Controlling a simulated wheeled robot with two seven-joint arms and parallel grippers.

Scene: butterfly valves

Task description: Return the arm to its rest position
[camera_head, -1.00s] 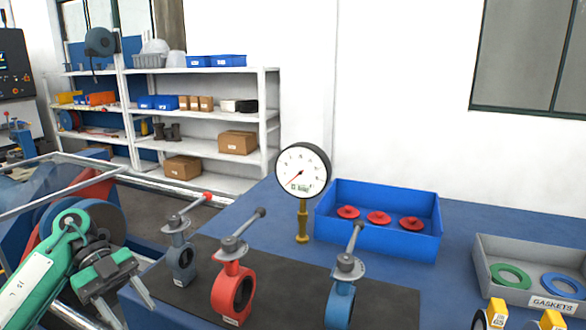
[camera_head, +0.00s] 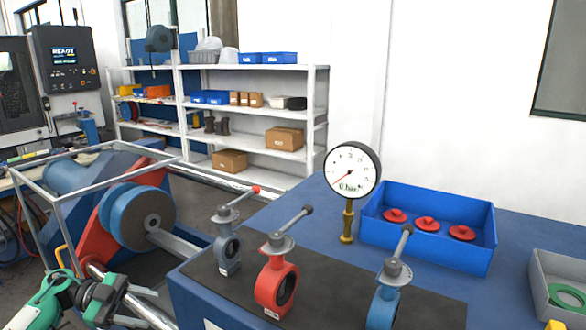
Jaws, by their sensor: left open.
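My left gripper (camera_head: 144,306) is low at the left, partly cut by the bottom edge, with its fingers apart and nothing between them. It is clear of the bench, left of the valves. Three butterfly valves stand on the dark mat (camera_head: 333,290): a grey-blue valve (camera_head: 228,254) with a red-tipped lever, a red valve (camera_head: 270,286) and a blue valve (camera_head: 383,306). The red and blue valves have dark-tipped levers. My right gripper is not in view.
A pressure gauge (camera_head: 352,170) on a brass stem stands behind the valves. A blue bin (camera_head: 450,245) holds red parts. A grey gasket tray (camera_head: 543,290) is at the right edge. A grinder-like machine (camera_head: 140,218) with a metal frame stands left of the bench (camera_head: 312,208).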

